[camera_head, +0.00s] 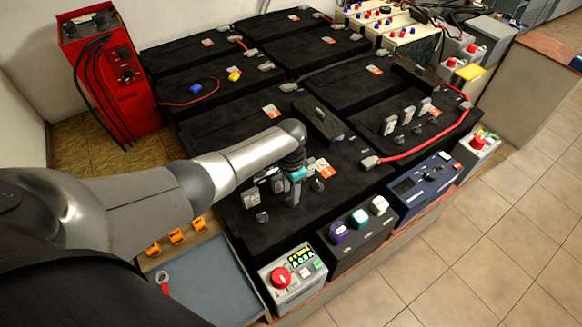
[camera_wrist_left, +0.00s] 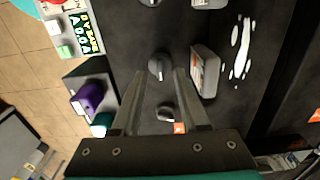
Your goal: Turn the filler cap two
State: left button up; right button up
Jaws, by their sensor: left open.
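Three small dark round caps stand in a row on the front black battery (camera_head: 345,185). The left cap (camera_head: 262,217) and the right cap (camera_head: 318,185) show in the head view; the middle one is mostly hidden by my left gripper (camera_head: 294,196). In the left wrist view the middle cap (camera_wrist_left: 160,66) lies between the tips of my open left gripper (camera_wrist_left: 161,73), with a gap to each finger. Another cap (camera_wrist_left: 166,112) lies farther back between the fingers. No cap numbers are readable. My right gripper is not in view.
A raised grey tag (camera_wrist_left: 205,72) stands close beside the right finger in the wrist view. Along the front edge are a red-button box (camera_head: 292,282), a box with coloured buttons (camera_head: 355,238) and a blue meter (camera_head: 425,188). A grey tray (camera_head: 215,270) sits at lower left.

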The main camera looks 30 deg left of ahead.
pick_arm(q)
notch_tip(320, 180, up, 13)
jog(key=p, duration=0.4)
dwell(0.4)
